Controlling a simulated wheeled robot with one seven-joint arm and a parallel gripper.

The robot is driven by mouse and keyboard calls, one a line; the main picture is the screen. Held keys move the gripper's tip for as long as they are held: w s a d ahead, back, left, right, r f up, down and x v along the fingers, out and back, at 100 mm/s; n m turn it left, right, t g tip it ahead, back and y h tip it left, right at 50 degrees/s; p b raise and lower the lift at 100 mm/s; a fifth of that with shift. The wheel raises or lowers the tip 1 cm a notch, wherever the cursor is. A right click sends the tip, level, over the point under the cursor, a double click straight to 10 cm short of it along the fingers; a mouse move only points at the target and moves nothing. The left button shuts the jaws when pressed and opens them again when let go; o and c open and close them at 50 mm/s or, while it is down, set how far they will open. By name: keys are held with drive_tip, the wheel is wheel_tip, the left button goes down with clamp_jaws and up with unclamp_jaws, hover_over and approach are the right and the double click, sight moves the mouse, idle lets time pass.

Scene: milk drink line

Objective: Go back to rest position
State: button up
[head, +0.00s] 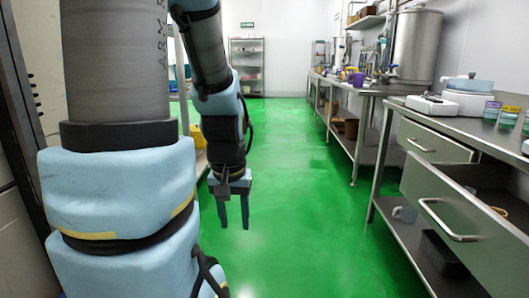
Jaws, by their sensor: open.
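My gripper (233,211) hangs from my arm left of the picture's middle, in the head view. Its two fingers point down over the green floor (310,215). The fingers stand apart with nothing between them. My arm is bent, with the forearm hanging down beside my large blue and grey arm links at the left. No object is near the fingertips.
A steel counter with drawers stands at the right; its lower drawer (462,218) is pulled out. A far shelf (246,66) stands at the back. The middle floor is clear.

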wheel_tip(320, 180, up, 21)
drive_tip(key=p, duration=1.8)
drive_tip(key=shift+f+p, duration=0.15)
drive_tip(key=shift+p, duration=0.2)
drive_tip(key=shift+o, duration=0.2)
